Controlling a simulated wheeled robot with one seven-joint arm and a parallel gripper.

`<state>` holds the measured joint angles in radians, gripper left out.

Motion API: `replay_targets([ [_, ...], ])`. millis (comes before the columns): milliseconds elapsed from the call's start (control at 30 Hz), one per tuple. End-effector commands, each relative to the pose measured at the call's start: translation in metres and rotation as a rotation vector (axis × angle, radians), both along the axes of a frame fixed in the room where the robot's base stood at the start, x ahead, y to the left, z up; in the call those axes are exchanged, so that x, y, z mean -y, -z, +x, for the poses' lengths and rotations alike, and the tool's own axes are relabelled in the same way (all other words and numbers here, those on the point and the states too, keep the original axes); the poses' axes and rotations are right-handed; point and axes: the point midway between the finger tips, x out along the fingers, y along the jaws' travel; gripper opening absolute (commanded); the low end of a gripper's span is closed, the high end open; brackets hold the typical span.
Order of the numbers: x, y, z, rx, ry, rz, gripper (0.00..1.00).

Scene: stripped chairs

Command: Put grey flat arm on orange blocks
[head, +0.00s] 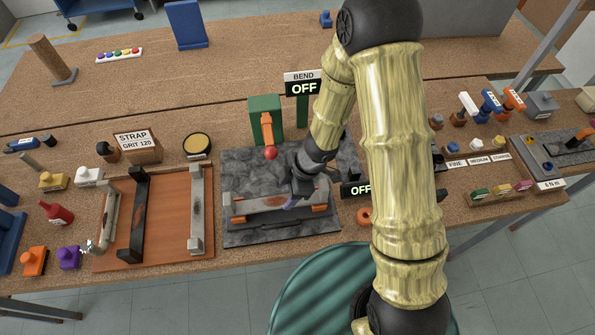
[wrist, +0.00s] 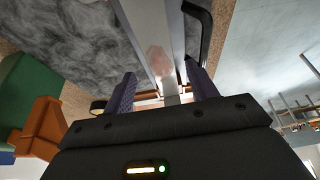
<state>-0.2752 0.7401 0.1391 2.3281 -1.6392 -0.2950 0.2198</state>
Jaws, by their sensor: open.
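A grey flat arm (head: 262,204) with a brownish patch lies lengthwise across the orange blocks (head: 320,209) on the dark grey slab. Its ends reach the left and right blocks. My gripper (head: 291,203) is over the right half of this arm, pointing down. In the wrist view, the purple fingers of my gripper (wrist: 160,75) are open, one on each side of the grey flat arm (wrist: 158,45). I cannot tell whether a finger touches it. Another grey arm (head: 196,215) with a dark patch lies on the orange tray at the left.
The orange tray (head: 165,240) also holds a black arm (head: 137,215) and a curved pale arm (head: 110,212). A green press with an orange lever (head: 266,128) and red knob stands behind the slab (head: 245,170). An OFF sign (head: 356,190) is right of the slab.

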Motion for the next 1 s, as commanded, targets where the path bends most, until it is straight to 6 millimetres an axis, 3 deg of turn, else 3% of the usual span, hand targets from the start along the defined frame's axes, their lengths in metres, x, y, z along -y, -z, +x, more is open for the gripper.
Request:
replay_targets([
  [33, 0.004, -0.016, 0.002, 0.003, 0.001, 0.000, 0.58],
  [400, 0.028, -0.074, 0.007, 0.002, -0.001, -0.001, 0.58],
  [1000, 0.032, -0.080, 0.007, -0.001, 0.000, 0.000, 0.58],
])
